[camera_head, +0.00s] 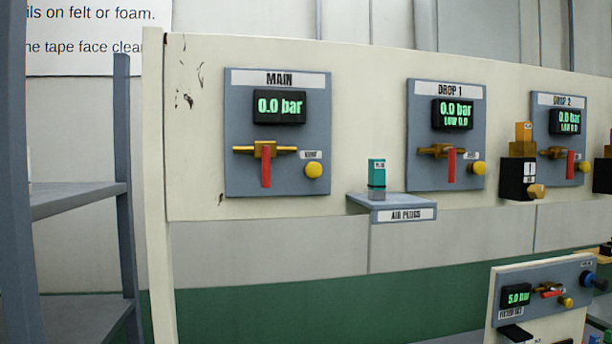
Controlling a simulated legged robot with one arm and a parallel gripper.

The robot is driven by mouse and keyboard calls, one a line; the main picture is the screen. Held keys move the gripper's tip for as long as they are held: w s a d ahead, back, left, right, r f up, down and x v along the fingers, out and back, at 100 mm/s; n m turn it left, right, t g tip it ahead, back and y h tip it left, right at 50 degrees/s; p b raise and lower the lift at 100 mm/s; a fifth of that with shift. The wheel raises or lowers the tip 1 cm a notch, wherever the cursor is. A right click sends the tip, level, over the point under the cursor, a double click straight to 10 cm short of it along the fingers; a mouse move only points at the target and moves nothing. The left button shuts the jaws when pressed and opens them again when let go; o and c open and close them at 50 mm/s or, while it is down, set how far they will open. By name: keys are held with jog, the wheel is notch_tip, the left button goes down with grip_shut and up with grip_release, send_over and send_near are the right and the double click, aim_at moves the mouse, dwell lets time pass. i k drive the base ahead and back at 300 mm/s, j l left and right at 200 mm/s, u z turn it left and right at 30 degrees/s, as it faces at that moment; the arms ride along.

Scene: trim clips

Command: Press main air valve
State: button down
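The main air valve panel (277,133) is a grey plate on a cream board, labelled MAIN. Its display (279,106) reads 0.0 bar in green. Below it a brass valve with a red handle (266,167) sits on a horizontal brass pipe, and the handle points straight down. A round yellow button (313,171) is at the panel's lower right, under a small white label. My gripper is not in view.
Similar panels, DROP 1 (420,170) and DROP 2 (546,100), are to the right, both reading 0.0 bar. A small AIR PLUGS shelf (360,199) holding a teal block (377,172) juts out below. A panel reading 5.0 bar (540,320) is lower right. Grey shelving (80,198) stands left.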

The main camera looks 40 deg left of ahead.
aim_at(265, 150)
jog(key=u, duration=1.85)
